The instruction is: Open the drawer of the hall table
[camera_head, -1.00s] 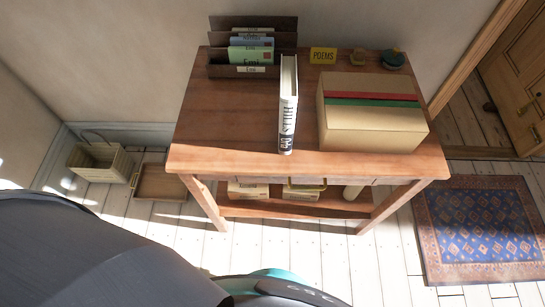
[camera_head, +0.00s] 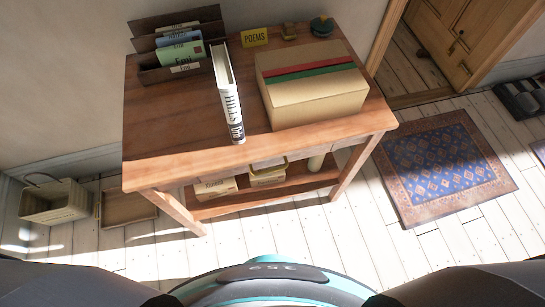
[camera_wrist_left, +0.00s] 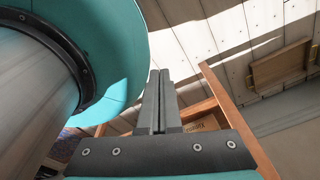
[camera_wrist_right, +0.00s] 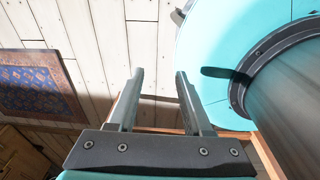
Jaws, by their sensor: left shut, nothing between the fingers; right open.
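The hall table (camera_head: 165,125) is reddish-brown wood and stands against the wall in the head view. A narrow strip of its front (camera_head: 225,167) shows under the top's front edge, steeply foreshortened; I cannot clearly make out the drawer's edges or handle. My left gripper (camera_wrist_left: 153,74) is shut and empty in the left wrist view, with part of the table's wooden frame (camera_wrist_left: 228,108) beyond it. My right gripper (camera_wrist_right: 160,74) is open and empty in the right wrist view, above the floor. Neither gripper shows in the head view.
On the table are a white upright book (camera_head: 229,100), a cardboard box (camera_head: 315,100), a file rack (camera_head: 150,72) and a yellow POEMS sign (camera_head: 255,37). Boxes (camera_head: 215,187) sit on the lower shelf. A basket (camera_head: 55,203) is left, a blue rug (camera_head: 440,165) right. Floor before the table is clear.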

